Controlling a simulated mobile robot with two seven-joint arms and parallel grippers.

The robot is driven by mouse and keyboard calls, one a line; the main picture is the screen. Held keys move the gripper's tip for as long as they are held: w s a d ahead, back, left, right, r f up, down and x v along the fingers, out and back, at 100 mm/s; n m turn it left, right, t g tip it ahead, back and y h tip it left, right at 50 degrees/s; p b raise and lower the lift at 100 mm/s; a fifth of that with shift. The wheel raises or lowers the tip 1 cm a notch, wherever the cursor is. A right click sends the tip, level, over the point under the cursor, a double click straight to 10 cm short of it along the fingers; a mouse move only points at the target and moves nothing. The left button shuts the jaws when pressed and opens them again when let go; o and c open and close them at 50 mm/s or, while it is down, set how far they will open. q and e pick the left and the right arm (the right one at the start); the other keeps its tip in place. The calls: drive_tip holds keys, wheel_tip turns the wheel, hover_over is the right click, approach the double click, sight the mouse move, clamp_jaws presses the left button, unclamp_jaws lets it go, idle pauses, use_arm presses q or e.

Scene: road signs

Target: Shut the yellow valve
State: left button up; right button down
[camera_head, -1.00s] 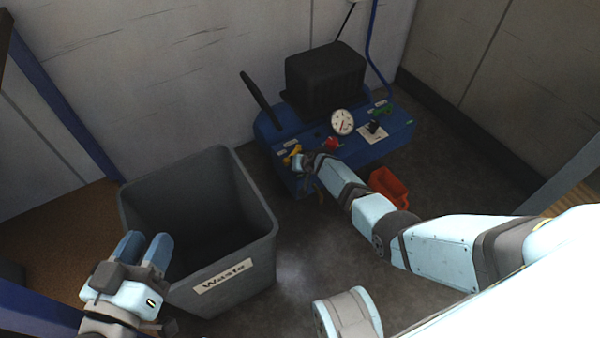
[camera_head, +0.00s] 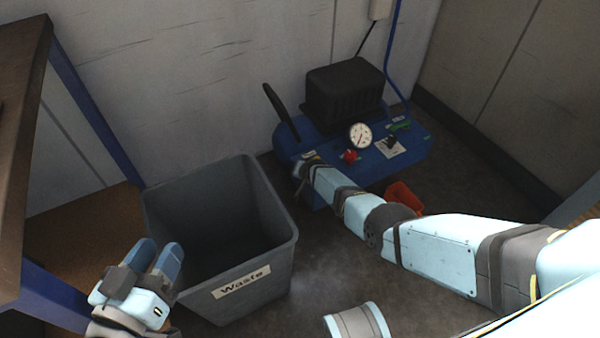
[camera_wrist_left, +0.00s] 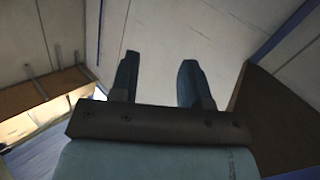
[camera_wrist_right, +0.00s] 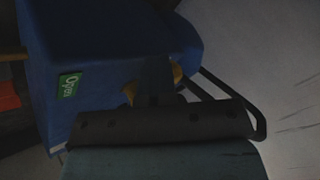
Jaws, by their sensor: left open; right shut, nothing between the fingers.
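The yellow valve (camera_wrist_right: 177,73) shows in the right wrist view as yellow parts on both sides of my right fingers, on the blue machine (camera_wrist_right: 100,55). Its middle is hidden behind the fingers. In the head view my right gripper (camera_head: 301,168) is at the left end of the blue machine and largely covers the valve. My right gripper (camera_wrist_right: 155,78) is shut with nothing held; I cannot tell whether it touches the valve. A green "Open" label (camera_wrist_right: 69,86) is on the machine beside it. My left gripper (camera_head: 162,256) is open and empty beside the waste bin.
The grey waste bin (camera_head: 287,245) stands left of my right arm. A red knob (camera_head: 350,156), a gauge (camera_head: 360,136) and a green valve (camera_head: 401,126) are on the machine. An orange container (camera_head: 403,197) is behind my right arm. A brown table (camera_head: 22,130) is at left.

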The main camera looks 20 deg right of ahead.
use_arm(q)
drive_tip(key=shift+r, duration=0.2)
use_arm(e)
drive_tip(key=shift+w+a+r, duration=0.2)
drive_tip(key=shift+w+r, duration=0.25)
drive_tip(key=shift+w, duration=0.05)
drive_tip(key=shift+w+a+r, duration=0.1)
use_arm(q)
wheel_tip(320, 180, up, 10)
drive_tip(key=a+n+t+p, duration=0.1)
drive_tip(key=t+p, duration=0.3)
drive_tip(key=p, duration=0.4)
drive_tip(key=s+a+f+g+y+p, duration=0.1)
drive_tip(key=a+f+g+y+p, duration=0.1)
drive_tip(key=f+p, duration=0.3)
drive_tip(key=s+a+f+g+y+p, duration=0.1)
drive_tip(key=a+f+g+y+p, duration=0.2)
drive_tip(key=f, duration=0.4)
drive_tip(key=shift+s+a+n+g+p, duration=0.3)
drive_tip(key=shift+g+p, duration=0.5)
drive_tip(key=shift+p, duration=0.25)
use_arm(e)
drive_tip(key=s+f+v, duration=0.1)
drive_tip(key=v, duration=1.2)
drive_tip(key=shift+s+d+r, duration=0.25)
drive_tip(key=shift+r, duration=0.05)
